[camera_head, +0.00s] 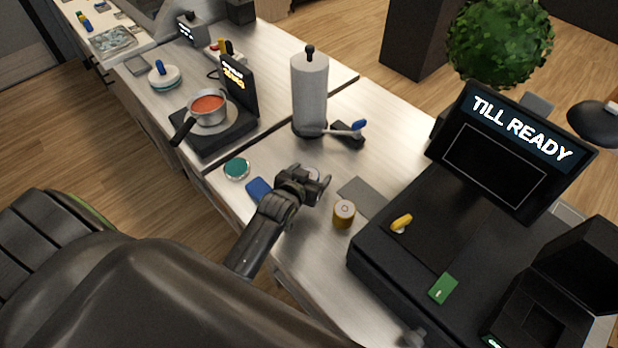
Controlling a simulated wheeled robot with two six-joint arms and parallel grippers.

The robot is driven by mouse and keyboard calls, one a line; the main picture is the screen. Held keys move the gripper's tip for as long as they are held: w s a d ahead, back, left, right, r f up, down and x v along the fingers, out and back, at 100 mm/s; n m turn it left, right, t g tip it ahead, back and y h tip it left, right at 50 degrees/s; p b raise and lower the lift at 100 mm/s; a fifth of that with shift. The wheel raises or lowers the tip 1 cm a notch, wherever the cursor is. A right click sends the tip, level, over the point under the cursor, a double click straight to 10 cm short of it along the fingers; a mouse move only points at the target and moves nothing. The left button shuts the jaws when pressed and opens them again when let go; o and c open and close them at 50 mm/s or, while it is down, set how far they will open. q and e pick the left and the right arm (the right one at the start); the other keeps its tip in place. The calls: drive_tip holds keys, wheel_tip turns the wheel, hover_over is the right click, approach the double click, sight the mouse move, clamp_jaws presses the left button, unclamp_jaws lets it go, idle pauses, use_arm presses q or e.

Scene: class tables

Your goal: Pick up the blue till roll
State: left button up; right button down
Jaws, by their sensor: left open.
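My left gripper (312,182) is open above the counter, with its arm coming in from the lower left. A small pale round top (312,173) shows just behind its fingers. It may be a roll, but the gripper hides most of it and I cannot make out its colour. A flat blue item (258,188) lies left of the gripper, partly behind the arm. A yellow-sided till roll (344,213) stands upright to the right of the gripper, apart from it. No clearly blue till roll shows. My right gripper is not in view.
A black till (400,255) with a screen fills the right side. A grey mat (362,196) lies beside the yellow roll. A green round tin (237,168) sits near the counter's left edge.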

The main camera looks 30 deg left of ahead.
use_arm(q)
drive_tip(key=shift+w+f, duration=0.25)
drive_tip(key=shift+w, duration=0.25)
drive_tip(key=c, duration=1.1)
